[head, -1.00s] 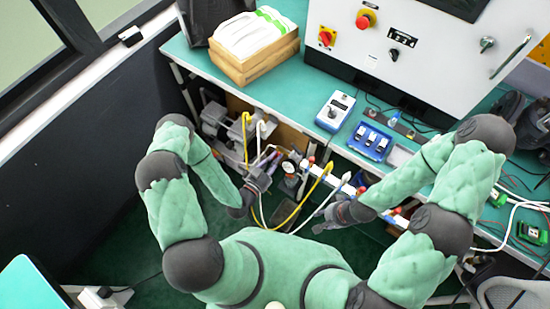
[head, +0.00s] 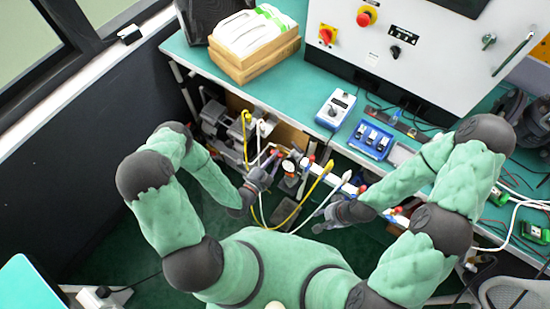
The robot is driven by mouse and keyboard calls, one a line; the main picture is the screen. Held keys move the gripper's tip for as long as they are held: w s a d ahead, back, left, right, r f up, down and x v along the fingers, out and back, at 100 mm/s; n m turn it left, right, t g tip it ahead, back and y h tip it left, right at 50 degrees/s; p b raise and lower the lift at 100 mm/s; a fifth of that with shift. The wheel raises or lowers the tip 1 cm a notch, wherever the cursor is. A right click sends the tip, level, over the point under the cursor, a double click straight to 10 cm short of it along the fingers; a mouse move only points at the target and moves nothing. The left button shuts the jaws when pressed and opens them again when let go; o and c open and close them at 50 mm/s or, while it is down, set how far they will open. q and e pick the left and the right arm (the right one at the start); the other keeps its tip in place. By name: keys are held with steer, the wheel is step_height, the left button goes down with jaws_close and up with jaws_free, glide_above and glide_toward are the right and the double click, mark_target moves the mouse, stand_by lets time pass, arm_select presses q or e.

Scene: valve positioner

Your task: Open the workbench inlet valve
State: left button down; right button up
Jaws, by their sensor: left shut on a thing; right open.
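My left gripper (head: 270,160) is at the pipework under the front edge of the workbench. It is shut on what looks like the handle of the inlet valve, which is small and mostly hidden by the fingers. A round gauge (head: 288,166) stands just right of it. My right gripper (head: 325,221) is open and empty, below the white rail, apart from the valve.
The teal workbench (head: 283,89) carries a wooden box (head: 253,62), a blue-and-white meter (head: 336,108), a blue tray (head: 371,140) and a grey control cabinet (head: 420,65). Yellow hose (head: 318,184) and white hose hang from the rail between my grippers.

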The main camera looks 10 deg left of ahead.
arm_select(q)
steer(key=shift+f+m, duration=0.1)
steer(key=shift+m, duration=1.5)
steer(key=c, duration=1.2)
jaws_free()
steer(key=v, duration=1.2)
